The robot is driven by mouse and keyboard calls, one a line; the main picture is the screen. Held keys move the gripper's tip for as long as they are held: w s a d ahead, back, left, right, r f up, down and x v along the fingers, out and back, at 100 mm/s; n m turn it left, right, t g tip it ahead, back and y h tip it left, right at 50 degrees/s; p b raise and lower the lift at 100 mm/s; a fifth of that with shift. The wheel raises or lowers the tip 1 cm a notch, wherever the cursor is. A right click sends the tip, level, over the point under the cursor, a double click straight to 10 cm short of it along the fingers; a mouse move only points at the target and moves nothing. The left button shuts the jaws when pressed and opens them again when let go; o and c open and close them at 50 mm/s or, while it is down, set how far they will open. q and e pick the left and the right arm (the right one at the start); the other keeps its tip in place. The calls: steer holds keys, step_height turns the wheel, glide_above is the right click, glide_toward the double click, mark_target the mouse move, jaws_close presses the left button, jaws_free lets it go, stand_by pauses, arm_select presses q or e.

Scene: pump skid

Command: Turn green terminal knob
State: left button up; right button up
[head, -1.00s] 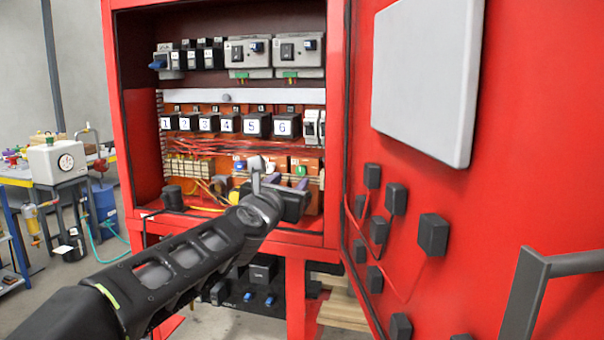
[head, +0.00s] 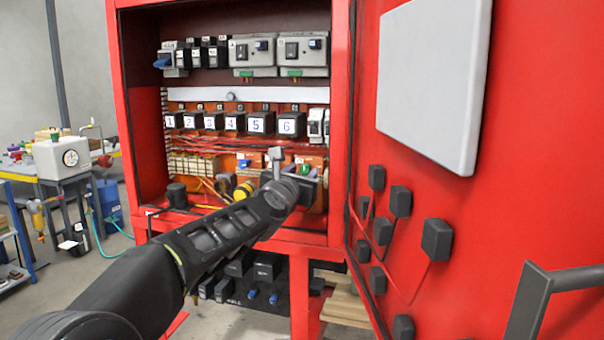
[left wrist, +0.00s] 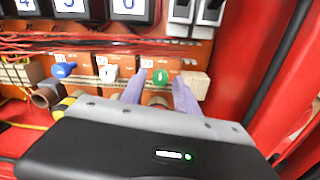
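The green terminal knob (left wrist: 160,78) is a small round knob on an orange terminal block in the lower row of the red cabinet. It also shows in the head view (head: 304,169), partly behind my left gripper. My left gripper (left wrist: 160,80) is open, its two purple-grey fingers apart, with the green knob showing between the fingertips. I cannot tell whether the fingers touch it. A white knob (left wrist: 108,74) and a blue knob (left wrist: 64,69) sit on blocks to its left. My right gripper is not in view.
A beige block (left wrist: 195,84) sits just right of the green knob. Numbered black modules (head: 229,122) run above. The open red door (head: 520,150) with black boxes closes off the right side. Red and yellow wires run around the terminals.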

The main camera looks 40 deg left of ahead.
arm_select(q)
jaws_close()
steer(key=shift+m, duration=0.3)
stand_by(0.4)
steer(key=m+b, duration=0.1)
steer(key=m, duration=0.7)
steer(key=shift+b, duration=0.3)
steer(key=m, duration=0.4)
steer(key=shift+m, duration=0.3)
steer(key=m, duration=0.5)
steer(key=shift+t, duration=0.3)
